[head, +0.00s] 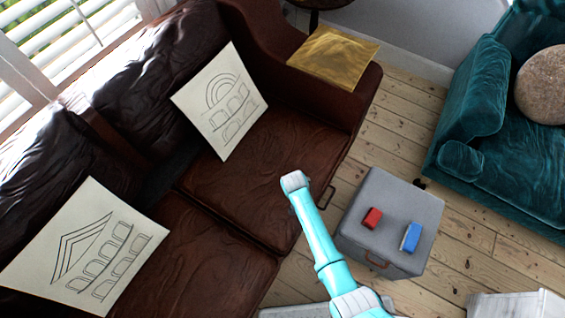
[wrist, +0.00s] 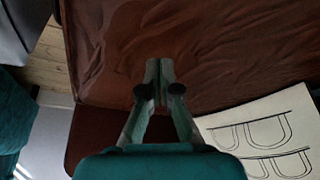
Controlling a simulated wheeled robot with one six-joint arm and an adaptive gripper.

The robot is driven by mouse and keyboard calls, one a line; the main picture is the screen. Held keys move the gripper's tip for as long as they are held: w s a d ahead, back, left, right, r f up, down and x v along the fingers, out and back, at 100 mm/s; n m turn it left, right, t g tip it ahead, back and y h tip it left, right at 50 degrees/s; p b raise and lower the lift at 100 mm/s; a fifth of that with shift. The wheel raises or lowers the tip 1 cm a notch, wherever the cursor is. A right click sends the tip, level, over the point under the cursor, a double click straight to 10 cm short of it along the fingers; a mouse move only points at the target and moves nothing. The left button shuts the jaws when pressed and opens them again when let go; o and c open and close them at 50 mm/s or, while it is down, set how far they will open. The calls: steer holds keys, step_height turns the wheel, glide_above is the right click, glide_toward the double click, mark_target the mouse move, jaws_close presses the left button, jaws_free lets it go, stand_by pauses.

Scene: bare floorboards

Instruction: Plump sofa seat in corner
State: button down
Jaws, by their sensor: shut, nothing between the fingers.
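The brown leather sofa (head: 205,260) fills the left and middle of the head view. Its seat cushion in the corner by the right armrest (head: 262,170) has wrinkled leather, and the wrist view shows wrinkled brown leather (wrist: 225,55) past my fingers. My gripper (wrist: 158,72) is shut and empty, its fingertips together over the brown leather. I cannot tell whether they touch it. In the head view my arm reaches up over the seat's front edge and mostly hides the gripper. A white cushion with an arch drawing (head: 220,100) leans at the backrest of this seat.
Another drawn white cushion (head: 85,250) lies on the left seat. A gold cushion (head: 333,55) lies on the armrest. A grey ottoman (head: 385,205) with a red block (head: 372,218) and blue block (head: 411,237) stands right of my arm. A teal armchair (head: 475,90) holds a round cushion (head: 545,85).

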glide_above(257, 176)
steer(key=s, duration=0.1)
steer(key=shift+s+a, duration=0.1)
steer(key=shift+s, duration=0.05)
steer(key=shift+f, duration=1.6)
stand_by(0.7)
steer(key=shift+r, duration=1.65)
steer(key=shift+r, duration=0.1)
step_height(257, 176, up, 6)
steer(key=shift+f, duration=0.1)
